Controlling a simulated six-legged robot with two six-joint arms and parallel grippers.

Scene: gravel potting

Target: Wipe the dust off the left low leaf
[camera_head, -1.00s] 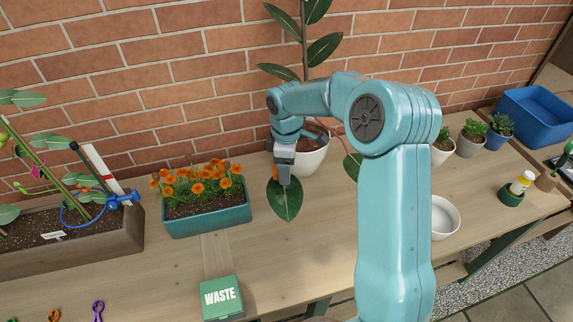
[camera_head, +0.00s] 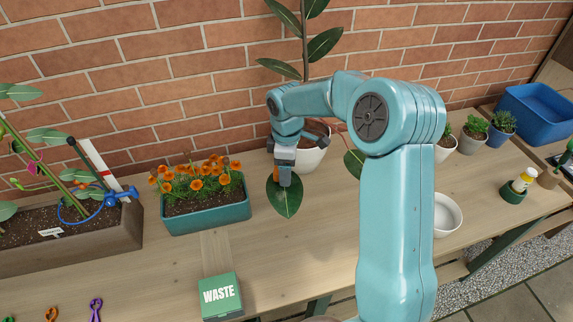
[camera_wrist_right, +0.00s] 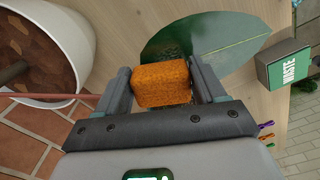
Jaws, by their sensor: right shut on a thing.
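The left low leaf (camera_head: 286,199) is a broad dark green leaf hanging low in front of the white pot (camera_head: 311,158) of the tall plant. In the right wrist view the leaf (camera_wrist_right: 235,45) lies just beyond my gripper, with some dull speckling near the sponge. My right gripper (camera_wrist_right: 161,82) is shut on an orange sponge (camera_wrist_right: 162,82), gripped between both fingers. The sponge is at the leaf's near part; I cannot tell whether it touches. In the head view my right gripper (camera_head: 285,177) is over the leaf's upper part. My left gripper is not in view.
A teal planter of orange flowers (camera_head: 206,216) stands left of the leaf. A green WASTE box (camera_head: 221,296) sits at the bench's front. Another low leaf (camera_head: 354,164) is right of the pot, by my arm. A white bowl (camera_head: 447,214) stands farther right.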

